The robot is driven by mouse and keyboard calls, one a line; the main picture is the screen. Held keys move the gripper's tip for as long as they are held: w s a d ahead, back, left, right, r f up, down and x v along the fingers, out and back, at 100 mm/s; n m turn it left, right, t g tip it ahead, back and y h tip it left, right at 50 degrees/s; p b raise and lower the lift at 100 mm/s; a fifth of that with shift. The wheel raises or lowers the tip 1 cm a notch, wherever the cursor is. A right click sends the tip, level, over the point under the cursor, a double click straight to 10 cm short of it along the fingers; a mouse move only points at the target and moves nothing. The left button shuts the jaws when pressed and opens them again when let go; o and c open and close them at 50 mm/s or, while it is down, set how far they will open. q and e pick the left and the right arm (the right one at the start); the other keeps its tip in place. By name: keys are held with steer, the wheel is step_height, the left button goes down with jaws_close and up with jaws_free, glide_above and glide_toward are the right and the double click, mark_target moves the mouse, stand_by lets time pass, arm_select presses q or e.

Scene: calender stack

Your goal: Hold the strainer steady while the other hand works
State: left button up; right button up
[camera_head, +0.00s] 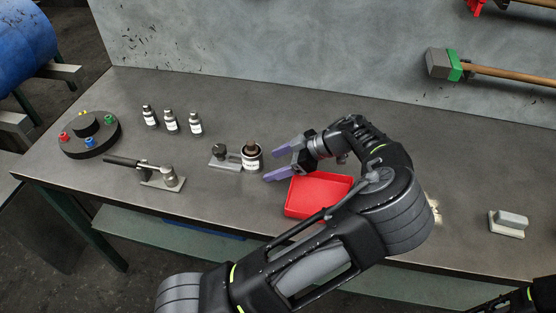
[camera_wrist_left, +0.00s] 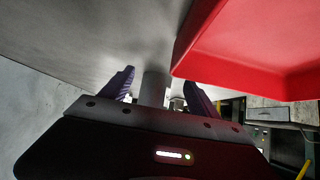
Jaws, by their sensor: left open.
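I cannot make out a clear strainer in either view. A small white-labelled jar (camera_head: 252,161) with a dark brown top stands on the bench. My left gripper (camera_head: 270,162) is open, its purple fingers pointing left at this jar, just to its right. The fingers look apart from the jar. In the left wrist view the open purple fingers (camera_wrist_left: 160,92) have a pale cylinder (camera_wrist_left: 152,90) showing between them, farther off. A dark part of my right arm shows at the bottom right corner of the head view; its gripper is not seen.
A red tray (camera_head: 303,198) lies just below the left wrist; its wall is close in the left wrist view (camera_wrist_left: 240,60). A metal fixture (camera_head: 226,162) touches or nearly touches the jar's left. Several bottles (camera_head: 171,122), a lever device (camera_head: 160,177) and a round base (camera_head: 91,142) stand left.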

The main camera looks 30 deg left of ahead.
mark_target(253, 159)
arm_select(q)
steer(key=shift+s+a, duration=0.35)
steer(key=shift+a, duration=0.75)
steer(key=shift+s+a, duration=0.4)
steer(key=shift+a, duration=0.75)
steer(key=shift+s+a, duration=0.35)
steer(key=shift+a, duration=0.75)
steer(key=shift+c, duration=0.5)
steer(key=c, duration=1.2)
steer(key=shift+c, duration=0.2)
